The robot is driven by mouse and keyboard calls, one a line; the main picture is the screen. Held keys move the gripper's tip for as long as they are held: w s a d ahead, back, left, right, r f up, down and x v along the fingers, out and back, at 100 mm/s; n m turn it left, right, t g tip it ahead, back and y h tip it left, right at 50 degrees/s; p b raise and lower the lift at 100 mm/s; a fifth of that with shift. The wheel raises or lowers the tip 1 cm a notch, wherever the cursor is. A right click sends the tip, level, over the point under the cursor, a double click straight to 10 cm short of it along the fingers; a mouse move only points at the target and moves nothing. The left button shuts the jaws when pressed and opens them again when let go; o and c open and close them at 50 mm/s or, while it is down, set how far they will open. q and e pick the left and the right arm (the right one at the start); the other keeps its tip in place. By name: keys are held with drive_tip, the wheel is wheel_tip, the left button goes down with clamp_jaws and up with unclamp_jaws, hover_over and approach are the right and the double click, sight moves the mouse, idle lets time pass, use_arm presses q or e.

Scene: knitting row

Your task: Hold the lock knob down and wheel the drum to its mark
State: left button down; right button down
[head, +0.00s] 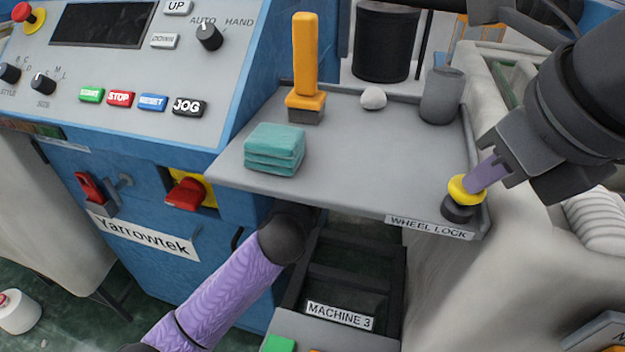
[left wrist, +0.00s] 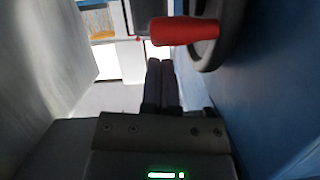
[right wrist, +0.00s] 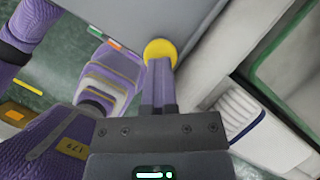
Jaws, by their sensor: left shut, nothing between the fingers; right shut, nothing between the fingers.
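The yellow lock knob (head: 463,190) sits on a dark base at the front right corner of the grey shelf, beside a "WHEEL LOCK" label (head: 430,228). My right gripper (head: 479,181) is shut, its fingertips against the knob's top; whether the knob is pressed down I cannot tell. The right wrist view shows the yellow knob (right wrist: 160,51) at the fingertips. My left gripper (left wrist: 160,64) is shut and empty, hidden under the shelf in the head view. In the left wrist view, a red handle (left wrist: 184,31) on a dark wheel (left wrist: 229,25) lies just past its fingertips, apparently apart. No drum mark shows.
The grey shelf (head: 350,165) carries folded teal cloths (head: 274,150), a yellow-handled brush (head: 305,70), a white ball (head: 373,98) and a grey cylinder (head: 441,95). The blue machine (head: 150,215) with its control panel stands at left. White fabric hangs right of the shelf.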

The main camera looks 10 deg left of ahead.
drive_tip(key=shift+f, duration=0.2)
use_arm(q)
drive_tip(key=shift+w+f, duration=0.1)
drive_tip(key=shift+w, duration=0.2)
drive_tip(key=shift+f, duration=0.1)
drive_tip(key=shift+s+f, duration=0.25)
drive_tip(key=shift+f, duration=0.35)
drive_tip(key=shift+s+f, duration=0.2)
drive_tip(key=shift+f, duration=0.35)
drive_tip(key=s, duration=1)
drive_tip(key=shift+r, duration=0.3)
